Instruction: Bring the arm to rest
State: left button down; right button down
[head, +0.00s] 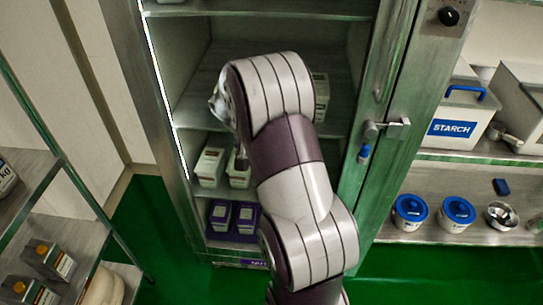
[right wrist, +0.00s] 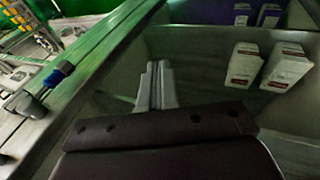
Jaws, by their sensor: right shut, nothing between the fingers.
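My right arm (head: 290,150) reaches up from the bottom of the head view, in front of and into the open steel cabinet (head: 165,90). Its gripper is mostly hidden behind the arm there. In the right wrist view my right gripper (right wrist: 156,80) has its two grey fingers together, with nothing between them. It is inside or just at the cabinet opening, apart from the cartons (right wrist: 286,66) on the shelf to its right. My left gripper is in neither view.
The cabinet's door edge with a handle (head: 388,126) stands close right of my arm. White cartons (head: 210,164) and a purple tray (head: 246,222) sit on lower shelves. A starch bin (head: 462,108) and blue-lidded tubs (head: 410,211) stand on the right rack. Another rack (head: 62,160) is at left.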

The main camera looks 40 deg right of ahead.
dwell(0.4)
jog(key=s+a+n+t+y, duration=0.1)
jog(key=s+a+n, duration=0.1)
jog(key=a, duration=0.6)
jog(key=s+a+f+n+t+y, duration=0.1)
jog(key=a+n, duration=0.3)
jog(key=a, duration=0.4)
jog(key=s+a+f+n+t+y, duration=0.1)
jog(key=s+a+n+y, duration=0.1)
jog(key=a, duration=0.5)
jog(key=shift+s+a+f+n+y, duration=0.25)
jog(key=shift+s+a+n+y, duration=0.15)
jog(key=shift+s+n, duration=0.55)
jog(key=shift+s, duration=0.1)
